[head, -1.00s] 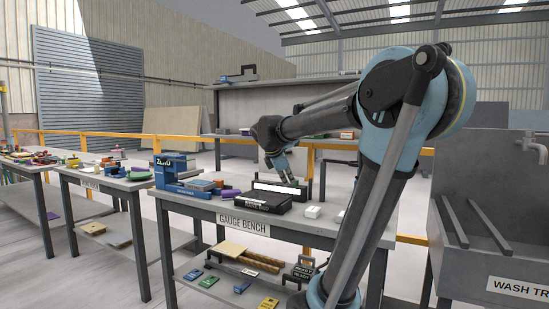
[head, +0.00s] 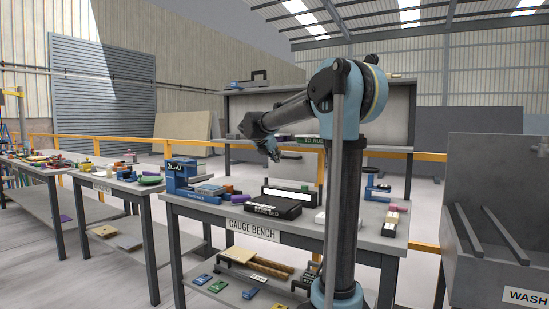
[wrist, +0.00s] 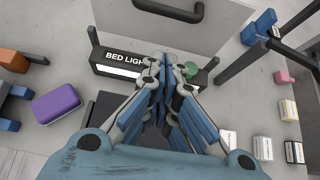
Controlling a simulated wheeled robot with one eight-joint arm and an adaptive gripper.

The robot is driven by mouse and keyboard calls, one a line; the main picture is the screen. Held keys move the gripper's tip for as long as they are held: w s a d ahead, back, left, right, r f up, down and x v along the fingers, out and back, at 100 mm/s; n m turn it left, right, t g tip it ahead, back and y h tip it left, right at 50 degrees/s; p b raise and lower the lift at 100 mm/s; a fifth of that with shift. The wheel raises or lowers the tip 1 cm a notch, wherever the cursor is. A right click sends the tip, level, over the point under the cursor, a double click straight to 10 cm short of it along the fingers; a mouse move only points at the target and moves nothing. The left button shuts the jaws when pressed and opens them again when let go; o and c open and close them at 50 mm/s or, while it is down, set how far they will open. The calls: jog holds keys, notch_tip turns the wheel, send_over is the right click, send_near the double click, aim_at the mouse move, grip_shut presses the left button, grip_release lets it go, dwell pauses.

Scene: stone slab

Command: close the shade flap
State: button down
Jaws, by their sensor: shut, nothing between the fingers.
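A black light box labelled BED LIGHT (wrist: 122,58) stands on the gauge bench, its white strip (head: 287,192) showing along the front. A flat black slab (head: 270,208) with a white label lies in front of it. I cannot tell for certain which part is the shade flap. My gripper (head: 275,154) is above and behind the box, apart from it in the head view. In the wrist view my gripper (wrist: 162,62) is shut and empty, its fingers covering the box's right part and some of the dark surface below.
A blue machine (head: 184,178) and a purple block (wrist: 56,103) are left of the box. A green round knob (wrist: 190,70) shows by my fingers. Small blocks (wrist: 262,148) lie to the right. A grey panel with a dark handle (wrist: 172,12) is beyond the box.

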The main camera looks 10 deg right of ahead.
jog(key=w+d+f, duration=0.2)
jog(key=w+d, duration=0.3)
jog(key=w, duration=0.2)
jog(key=shift+f, duration=0.25)
jog(key=shift+a+r, duration=0.1)
jog(key=shift+a, duration=0.1)
